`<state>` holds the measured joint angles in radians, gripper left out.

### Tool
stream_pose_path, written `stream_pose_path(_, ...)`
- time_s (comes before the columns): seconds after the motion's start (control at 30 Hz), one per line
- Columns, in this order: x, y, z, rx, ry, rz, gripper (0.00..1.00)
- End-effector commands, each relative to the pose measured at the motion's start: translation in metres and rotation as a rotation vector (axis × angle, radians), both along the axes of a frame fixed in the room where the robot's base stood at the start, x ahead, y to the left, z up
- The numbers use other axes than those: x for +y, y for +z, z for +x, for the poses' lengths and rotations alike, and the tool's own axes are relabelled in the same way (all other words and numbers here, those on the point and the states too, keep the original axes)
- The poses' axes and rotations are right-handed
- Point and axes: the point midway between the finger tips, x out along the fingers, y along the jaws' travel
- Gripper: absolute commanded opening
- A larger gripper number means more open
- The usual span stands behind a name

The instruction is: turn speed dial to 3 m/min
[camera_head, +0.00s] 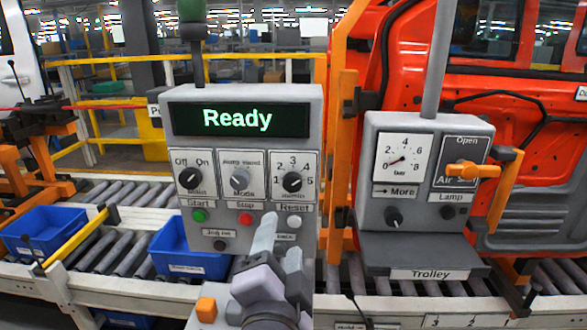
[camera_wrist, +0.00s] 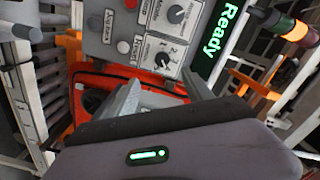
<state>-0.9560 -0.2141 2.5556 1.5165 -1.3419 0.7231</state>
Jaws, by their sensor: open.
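The speed dial (camera_head: 292,181) is a dark round knob on a white plate marked 1 to 5, at the right of the grey control panel (camera_head: 260,235). Its white mark looks turned to the upper right, but the exact number is too small to read. The dial also shows in the wrist view (camera_wrist: 162,60), beyond my fingers and apart from them. My gripper (camera_head: 279,236) is open and empty, in front of the lower part of the panel and below the dial. It partly hides the lower buttons. Its two grey fingers also show in the wrist view (camera_wrist: 163,92).
The mode knob (camera_head: 240,180) and main knob (camera_head: 189,178) sit left of the dial. Green, red and white buttons lie below. The display (camera_head: 238,120) reads Ready. A trolley box (camera_head: 425,190) with an orange lever stands to the right. Blue bins (camera_head: 185,250) sit on the rollers.

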Motion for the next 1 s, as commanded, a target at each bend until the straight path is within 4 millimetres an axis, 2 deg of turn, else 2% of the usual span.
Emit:
stream_pose_path(0.07, 0.000, 0.004, 0.000, -0.016, -0.018, -0.008, 0.59)
stream_pose_path(0.17, -0.003, 0.004, 0.014, -0.019, -0.028, -0.008, 0.59)
stream_pose_path(0.5, -0.007, 0.002, 0.115, -0.019, -0.027, -0.009, 0.59)
stream_pose_path(0.7, -0.008, 0.003, 0.156, -0.020, -0.023, -0.008, 0.59)
stream_pose_path(0.83, -0.008, 0.003, 0.168, -0.020, -0.022, -0.009, 0.59)
stream_pose_path(1.0, -0.008, 0.003, 0.172, -0.020, -0.022, -0.009, 0.59)
